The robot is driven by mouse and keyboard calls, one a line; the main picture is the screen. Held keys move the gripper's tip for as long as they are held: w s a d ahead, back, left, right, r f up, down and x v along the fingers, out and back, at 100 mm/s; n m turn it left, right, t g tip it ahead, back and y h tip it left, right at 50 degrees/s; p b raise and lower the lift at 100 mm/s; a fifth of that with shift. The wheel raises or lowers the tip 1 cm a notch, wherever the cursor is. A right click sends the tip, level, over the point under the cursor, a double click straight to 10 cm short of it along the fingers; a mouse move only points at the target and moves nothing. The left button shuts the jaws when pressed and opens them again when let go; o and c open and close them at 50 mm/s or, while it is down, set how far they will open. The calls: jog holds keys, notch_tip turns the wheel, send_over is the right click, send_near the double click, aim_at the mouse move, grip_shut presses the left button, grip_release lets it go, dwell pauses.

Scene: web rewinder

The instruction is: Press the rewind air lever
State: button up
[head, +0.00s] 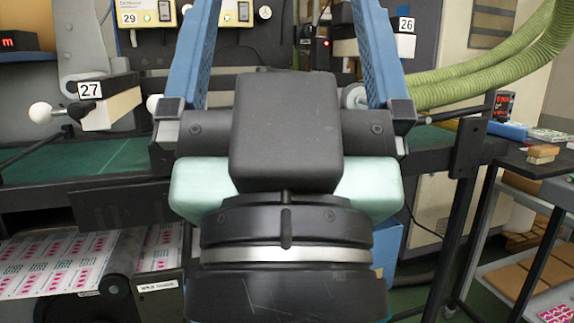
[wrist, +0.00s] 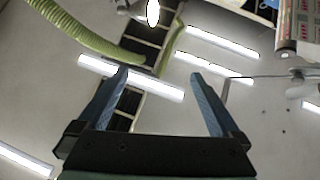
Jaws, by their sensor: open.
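A lever with a white ball knob (head: 40,112) sticks out to the left beside a block labelled 27 (head: 90,90). Another pale round knob (head: 355,96) shows partly behind my right finger, below the label 26 (head: 406,25). No readable text tells me which lever is the rewind air lever. My gripper (head: 285,18) is open, with its two blue fingers pointing up, and stands in front of the machine's middle. The fingertips run out of the head view. In the wrist view my gripper (wrist: 159,73) is empty, with only ceiling behind it.
A dark machine rail with a green bed (head: 75,160) runs behind my gripper. A printed web (head: 60,265) lies at lower left. A green hose (head: 500,70) curves at upper right. A side table with wooden blocks (head: 541,153) stands at right. My gripper hides the machine's middle.

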notch_tip(320, 180, up, 12)
jog(key=p, duration=0.9)
